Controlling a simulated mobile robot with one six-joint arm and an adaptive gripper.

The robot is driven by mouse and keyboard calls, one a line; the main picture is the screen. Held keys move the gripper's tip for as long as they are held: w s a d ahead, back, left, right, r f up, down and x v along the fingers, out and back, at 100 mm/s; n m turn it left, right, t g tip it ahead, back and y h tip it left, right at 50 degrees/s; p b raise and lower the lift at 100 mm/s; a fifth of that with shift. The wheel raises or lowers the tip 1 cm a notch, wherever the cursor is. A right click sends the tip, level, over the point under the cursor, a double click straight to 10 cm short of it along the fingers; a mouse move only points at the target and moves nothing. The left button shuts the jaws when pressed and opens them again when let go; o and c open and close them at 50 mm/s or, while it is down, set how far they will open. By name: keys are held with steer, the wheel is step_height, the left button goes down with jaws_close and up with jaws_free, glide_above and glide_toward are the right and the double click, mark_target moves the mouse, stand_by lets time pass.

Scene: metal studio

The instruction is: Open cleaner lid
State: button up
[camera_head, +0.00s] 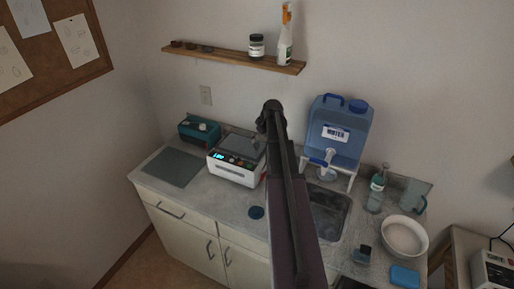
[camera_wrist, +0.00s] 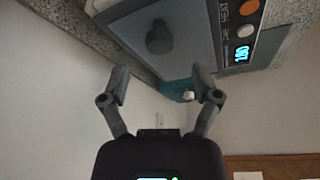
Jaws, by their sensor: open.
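A dark round knob (camera_wrist: 159,38) stands out from the lid (camera_wrist: 150,15). My gripper (camera_wrist: 161,72) is open and empty, its fingers apart below the knob in the picture and not touching it. My arm hides part of the cleaner's right side in the head view.
A teal device (camera_head: 199,130) stands left of the cleaner, beside a grey mat (camera_head: 173,167). A blue water container (camera_head: 335,130) on a white stand, a sink (camera_head: 327,210) and a white bowl (camera_head: 404,236) are to the right. A wall shelf (camera_head: 230,59) hangs above.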

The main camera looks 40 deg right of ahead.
mark_target(257, 144)
steer(key=shift+b+x, duration=1.85)
steer(key=shift+x, duration=0.5)
jaws_close()
